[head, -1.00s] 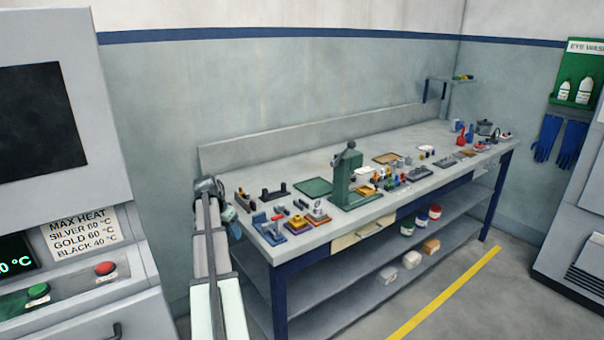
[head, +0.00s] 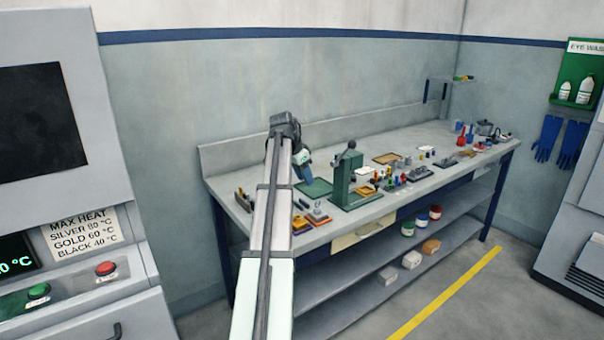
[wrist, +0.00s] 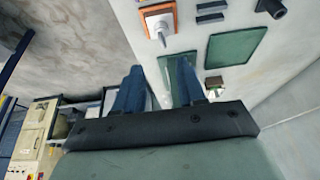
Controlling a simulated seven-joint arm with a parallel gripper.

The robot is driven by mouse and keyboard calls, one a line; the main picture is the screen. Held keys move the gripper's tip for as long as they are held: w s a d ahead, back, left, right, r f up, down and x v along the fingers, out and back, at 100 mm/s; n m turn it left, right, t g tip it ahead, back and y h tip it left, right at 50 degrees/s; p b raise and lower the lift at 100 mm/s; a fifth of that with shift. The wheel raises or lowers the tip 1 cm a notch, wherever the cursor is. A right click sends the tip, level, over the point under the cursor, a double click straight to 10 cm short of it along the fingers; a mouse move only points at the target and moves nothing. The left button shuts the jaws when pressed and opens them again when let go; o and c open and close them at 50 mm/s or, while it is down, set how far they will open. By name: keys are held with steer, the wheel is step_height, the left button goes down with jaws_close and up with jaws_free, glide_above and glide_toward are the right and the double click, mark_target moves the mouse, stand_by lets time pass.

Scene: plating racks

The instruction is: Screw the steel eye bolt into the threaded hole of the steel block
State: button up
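My gripper (head: 305,168) is above the left half of the workbench, near the green mat and the green press. In the wrist view its two blue fingers (wrist: 160,92) stand apart, with nothing visible held between them. I cannot pick out the steel eye bolt or the steel block for certain among the small parts on the bench. An orange holder with a grey piece on it (head: 318,217) sits near the front edge; a similar orange-edged holder (wrist: 158,18) shows at the top of the wrist view. My arm hides part of the bench's left end.
The green press (head: 345,182) stands tall beside the gripper. Many small parts crowd the workbench (head: 415,175). A low back panel (head: 225,160) runs along the wall.

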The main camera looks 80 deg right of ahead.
steer(key=x, duration=1.2)
steer(key=shift+f, duration=0.2)
steer(key=shift+c, duration=0.5)
jaws_close()
steer(key=shift+o, duration=0.4)
jaws_free()
steer(key=shift+c, duration=1.4)
